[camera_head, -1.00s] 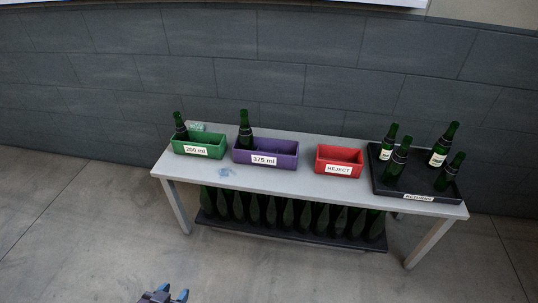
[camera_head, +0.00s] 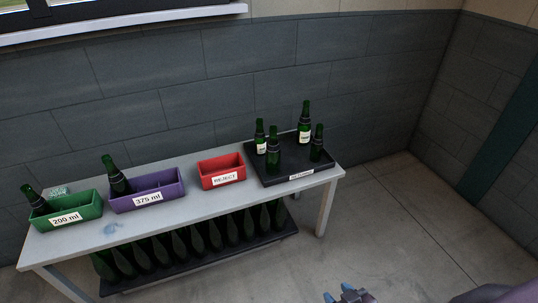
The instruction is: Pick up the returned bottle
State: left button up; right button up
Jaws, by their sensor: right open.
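Several green bottles stand upright on a black tray (camera_head: 258,172) at the right end of the table. They are a back-left bottle with a pale label (camera_head: 260,140), a tall back bottle with a pale label (camera_head: 304,128), a front bottle (camera_head: 273,152) and a right bottle (camera_head: 317,146). The tray's front label is too small to read surely. My right gripper (camera_head: 346,296) is open at the bottom edge, well below and in front of the table, apart from every bottle. My left gripper is out of view.
The grey table (camera_head: 205,205) also holds a red REJECT bin (camera_head: 222,178), a purple 375 ml bin (camera_head: 148,203) and a green 200 ml bin (camera_head: 66,220). The purple and green bins each hold a bottle. Several bottles fill the lower shelf (camera_head: 200,262). Floor right of the table is clear.

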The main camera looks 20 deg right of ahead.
aim_at(272, 152)
jog(key=i+l+u, duration=0.2)
jog(key=l+u, duration=0.15)
jog(key=l, duration=0.3)
jog(key=i+l+u, duration=0.1)
jog(key=l+u, duration=0.25)
jog(key=l, duration=0.3)
jog(key=l+u, duration=0.35)
jog(key=l, duration=0.35)
